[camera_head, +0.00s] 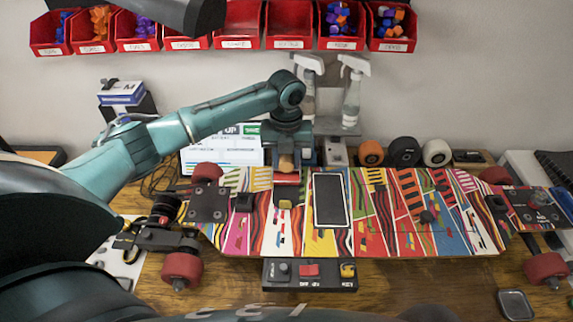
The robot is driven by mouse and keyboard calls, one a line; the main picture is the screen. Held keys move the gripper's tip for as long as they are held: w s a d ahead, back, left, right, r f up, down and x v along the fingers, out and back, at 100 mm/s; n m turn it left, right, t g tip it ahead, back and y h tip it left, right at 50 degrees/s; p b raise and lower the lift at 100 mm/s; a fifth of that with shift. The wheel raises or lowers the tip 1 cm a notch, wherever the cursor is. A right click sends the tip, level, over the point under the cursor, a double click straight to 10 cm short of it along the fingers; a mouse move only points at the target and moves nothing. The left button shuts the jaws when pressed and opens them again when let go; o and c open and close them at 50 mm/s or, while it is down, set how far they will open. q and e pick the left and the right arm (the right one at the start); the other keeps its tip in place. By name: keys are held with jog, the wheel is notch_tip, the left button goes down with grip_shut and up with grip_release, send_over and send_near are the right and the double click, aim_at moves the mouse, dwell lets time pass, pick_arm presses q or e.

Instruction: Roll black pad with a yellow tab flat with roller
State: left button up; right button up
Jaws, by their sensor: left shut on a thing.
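The colourful striped skateboard (385,235) lies across the wooden table. My left gripper (288,160) is just behind the pad, pointing down at the board's far edge. It is shut on what looks like the roller (287,178), with a brown part between the fingers and a red part below, close to the pad. Whether the roller touches the board or the pad, I cannot tell. My right gripper is not in view.
A black tray (310,274) sits in front of the board. Spray bottles (351,95) and loose wheels (404,152) stand behind it. Red bins (240,25) hang on the wall.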

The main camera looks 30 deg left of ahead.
pick_arm(q)
jog(key=shift+w+a+f, duration=0.1)
jog(key=shift+w+a, duration=0.1)
jog(key=shift+w, duration=0.05)
jog(key=shift+r+p, duration=0.8)
jog(key=shift+r, duration=2.75)
